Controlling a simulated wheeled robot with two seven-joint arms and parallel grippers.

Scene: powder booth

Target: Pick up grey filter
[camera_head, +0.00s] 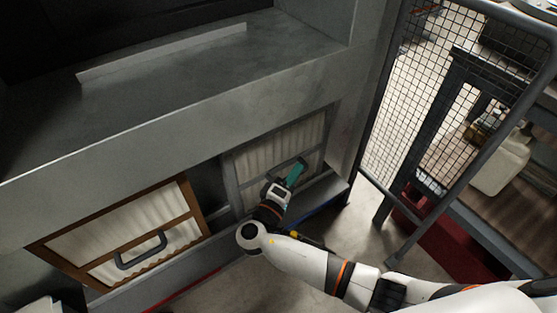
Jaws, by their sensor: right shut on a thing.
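The grey filter (300,136) is a pleated white panel in a grey frame. It stands in the right-hand opening low in the metal booth. My right gripper (295,173) is at the filter's lower part and is shut on its dark handle, which is mostly hidden by the gripper. My right arm reaches in from the lower right and covers part of the filter's lower edge. My left gripper is not in view.
A brown-framed filter (95,233) with a dark handle (141,250) stands to the left. The metal booth (160,125) overhangs both filters. A mesh panel (428,90) and a shelf with a white jug (501,164) stand at right. Some floor shows below.

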